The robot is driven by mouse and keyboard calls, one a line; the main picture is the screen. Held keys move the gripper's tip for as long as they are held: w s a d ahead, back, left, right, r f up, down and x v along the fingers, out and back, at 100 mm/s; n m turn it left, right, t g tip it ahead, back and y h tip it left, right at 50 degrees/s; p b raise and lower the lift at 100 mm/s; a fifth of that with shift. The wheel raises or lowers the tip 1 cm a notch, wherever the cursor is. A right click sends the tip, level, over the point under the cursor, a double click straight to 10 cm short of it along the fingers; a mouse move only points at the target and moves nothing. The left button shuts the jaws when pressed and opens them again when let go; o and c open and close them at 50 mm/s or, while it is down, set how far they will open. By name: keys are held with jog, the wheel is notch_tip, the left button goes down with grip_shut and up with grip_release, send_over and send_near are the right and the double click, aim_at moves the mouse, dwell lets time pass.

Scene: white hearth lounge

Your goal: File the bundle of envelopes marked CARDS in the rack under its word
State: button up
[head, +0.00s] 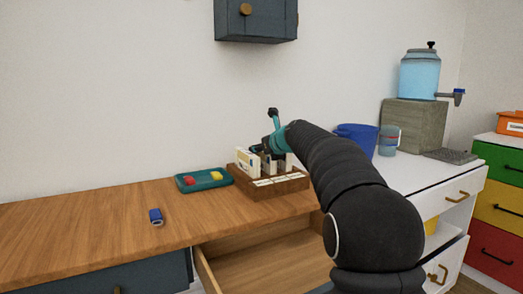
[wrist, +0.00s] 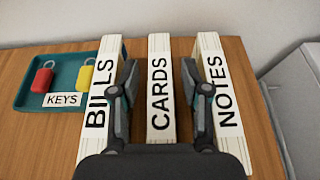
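The bundle of envelopes marked CARDS (wrist: 160,90) stands upright between the bundles marked BILLS (wrist: 101,100) and NOTES (wrist: 220,95) in the wrist view. My gripper (wrist: 160,95) is open, with one finger on each side of CARDS and a small gap on both sides. The right finger is close beside NOTES and the left one close beside BILLS. In the head view my gripper (head: 275,147) is over the brown rack (head: 277,191), where white bundles stand. The rack's front has white label strips, too small to read. My gripper partly hides the bundles there.
A teal tray (head: 205,181) with a red and a yellow padlock lies left of the rack, labelled KEYS in the wrist view. A small blue object (head: 155,216) lies on the wooden counter (head: 90,220). An open drawer (head: 265,265) juts out below the rack.

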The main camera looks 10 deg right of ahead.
jog(key=shift+r, duration=0.15)
jog(key=v, duration=1.2)
jog(key=shift+s, duration=0.1)
